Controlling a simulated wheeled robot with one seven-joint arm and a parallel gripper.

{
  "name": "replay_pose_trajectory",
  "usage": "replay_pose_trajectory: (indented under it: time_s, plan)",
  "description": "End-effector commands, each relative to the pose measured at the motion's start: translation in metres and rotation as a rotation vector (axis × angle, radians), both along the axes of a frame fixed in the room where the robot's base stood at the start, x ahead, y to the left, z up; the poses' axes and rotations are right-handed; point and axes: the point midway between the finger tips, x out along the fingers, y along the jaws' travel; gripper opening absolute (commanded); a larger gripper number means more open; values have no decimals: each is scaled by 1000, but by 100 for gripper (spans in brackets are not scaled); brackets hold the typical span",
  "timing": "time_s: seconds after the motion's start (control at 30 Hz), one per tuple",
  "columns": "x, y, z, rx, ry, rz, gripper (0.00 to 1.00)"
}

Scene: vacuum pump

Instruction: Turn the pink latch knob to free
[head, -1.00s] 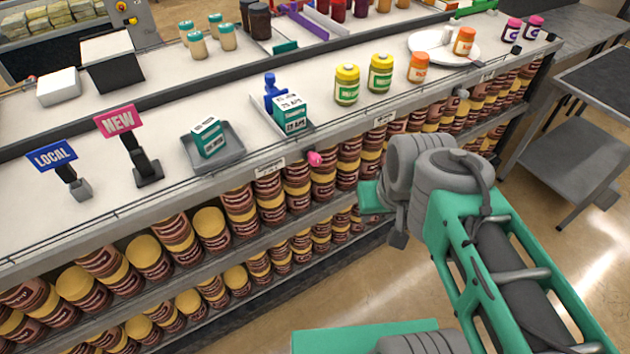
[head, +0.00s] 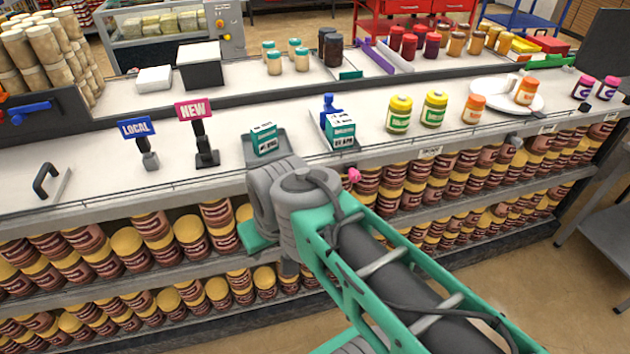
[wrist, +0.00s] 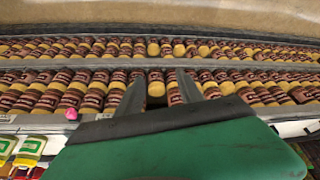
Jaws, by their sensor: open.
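The small pink knob (head: 354,174) sticks out from the front edge of the counter, below the teal-and-white boxes. It also shows in the wrist view (wrist: 71,114), at the left beside the grey shelf edge. My gripper (wrist: 161,78) is open and empty, its two dark fingers spread in front of the shelved jars. The knob lies to the left of the fingers in the wrist view, apart from them. In the head view my wrist is just left of and below the knob, and the fingers are hidden. I cannot make out the knob's turn position.
Below the counter, shelves hold rows of brown jars with yellow lids (head: 190,236). On top stand a blue-handled pump (head: 329,106), a grey tray (head: 283,149), yellow-lidded jars (head: 399,114) and a white plate (head: 484,91). A grey cart (head: 608,232) stands at right; floor is clear before it.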

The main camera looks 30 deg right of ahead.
Motion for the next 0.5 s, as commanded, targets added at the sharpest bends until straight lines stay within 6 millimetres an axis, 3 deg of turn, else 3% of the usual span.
replay_pose_trajectory:
  time_s: [0.07, 0.17, 0.27, 0.37, 0.4, 0.5]
  plan:
    - [15, -11, -24, 23, -31, -31, 51]
    - [55, -35, -67, 97, -136, -100, 52]
    - [104, -76, -113, 232, -314, -217, 52]
    - [138, -139, -140, 392, -550, -381, 52]
    - [144, -168, -145, 453, -654, -453, 52]
    - [137, -243, -147, 581, -906, -630, 52]
